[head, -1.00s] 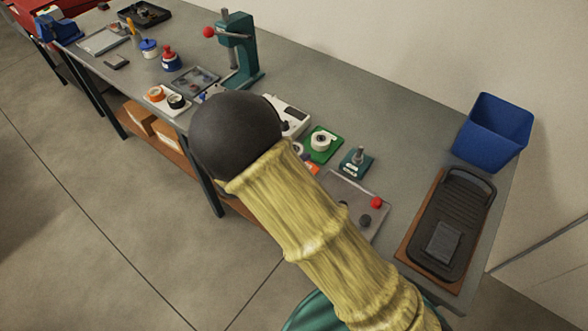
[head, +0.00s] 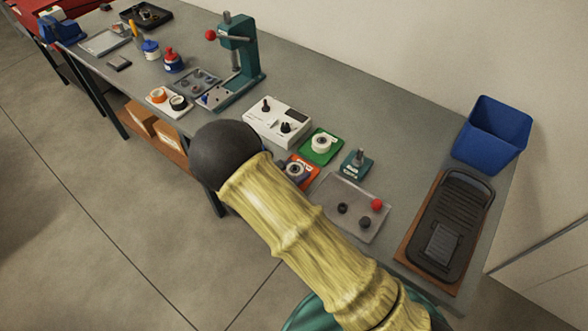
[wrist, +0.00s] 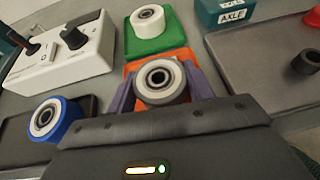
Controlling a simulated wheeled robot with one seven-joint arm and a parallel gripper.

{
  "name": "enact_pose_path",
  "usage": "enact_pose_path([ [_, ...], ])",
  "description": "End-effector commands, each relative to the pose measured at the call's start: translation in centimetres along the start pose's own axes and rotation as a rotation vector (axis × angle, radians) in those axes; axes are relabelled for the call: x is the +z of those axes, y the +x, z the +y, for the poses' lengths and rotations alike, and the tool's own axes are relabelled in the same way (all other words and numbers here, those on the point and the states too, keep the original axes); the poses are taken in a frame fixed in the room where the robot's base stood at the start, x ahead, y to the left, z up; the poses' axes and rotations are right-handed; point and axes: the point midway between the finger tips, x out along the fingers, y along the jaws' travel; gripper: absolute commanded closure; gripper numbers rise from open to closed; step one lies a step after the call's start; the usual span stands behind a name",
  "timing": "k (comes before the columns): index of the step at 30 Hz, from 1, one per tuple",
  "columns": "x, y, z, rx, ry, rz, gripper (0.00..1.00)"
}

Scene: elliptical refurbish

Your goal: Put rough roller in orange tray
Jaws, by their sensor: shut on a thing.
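My gripper (wrist: 160,92) has purple fingers on both sides of a dark grey roller (wrist: 158,80) with a pale metal bearing core. It is shut on this roller. The orange tray (wrist: 133,66) lies under and around the roller; it also shows in the head view (head: 311,178), just right of my arm. I cannot tell whether the roller touches the tray floor. In the wrist view a white roller (wrist: 150,20) sits on the green tray (wrist: 178,37) behind it. A blue-rimmed roller (wrist: 54,118) stands on a dark tray at left.
A teal block marked AXLE (head: 357,165) and a grey tray (head: 346,188) with a red ball and dark parts are at right. A teal press (head: 238,55) and a blue bin (head: 492,130) stand farther off.

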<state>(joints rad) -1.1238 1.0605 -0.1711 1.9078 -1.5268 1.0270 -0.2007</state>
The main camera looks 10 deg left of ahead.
Motion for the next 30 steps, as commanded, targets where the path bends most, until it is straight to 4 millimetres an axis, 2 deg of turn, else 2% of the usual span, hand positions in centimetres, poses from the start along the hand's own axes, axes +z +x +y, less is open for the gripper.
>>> enact_pose_path([
  [10, -0.3, 0.1, 0.0, 0.0, 0.001, -0.001, 0.77],
  [11, -0.3, 0.1, 0.0, 0.0, 0.001, -0.001, 0.46],
  [12, -0.2, 0.1, 0.0, 0.0, 0.001, -0.001, 0.39],
  [24, 0.2, -0.1, 0.0, 0.001, 0.001, 0.0, 0.39],
  [30, -0.1, -2.7, 0.2, 0.005, 0.002, 0.0, 0.39],
])
